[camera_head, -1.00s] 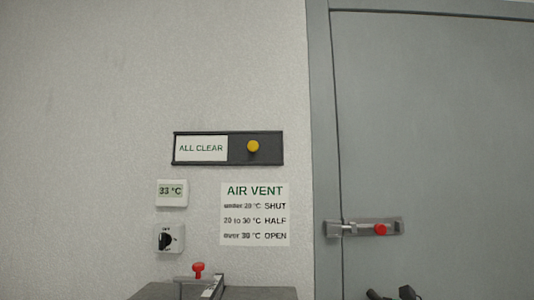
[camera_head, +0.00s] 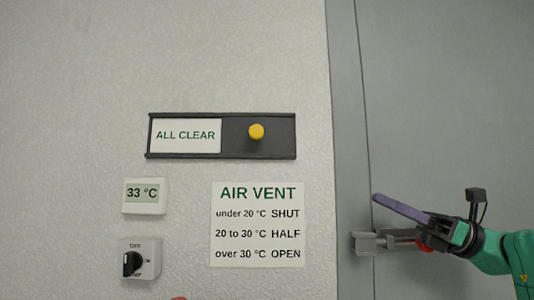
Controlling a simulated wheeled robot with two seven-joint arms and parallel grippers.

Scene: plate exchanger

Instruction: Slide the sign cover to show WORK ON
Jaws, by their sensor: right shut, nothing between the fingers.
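The sign (camera_head: 184,135) on the wall reads ALL CLEAR on its left half. A dark sliding cover (camera_head: 275,143) with a yellow round knob (camera_head: 256,131) covers the right half, hiding what is beneath. My right gripper (camera_head: 380,201) is at the lower right, in front of the grey door, to the right of and below the sign. It is shut and empty, its fingers pointing up and left, apart from the knob. My left gripper is not in view.
A 33 °C display (camera_head: 144,195) and a rotary switch (camera_head: 141,259) are on the wall below the sign. An AIR VENT notice (camera_head: 258,224) hangs beside them. A door latch (camera_head: 372,242) is partly hidden behind my right gripper.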

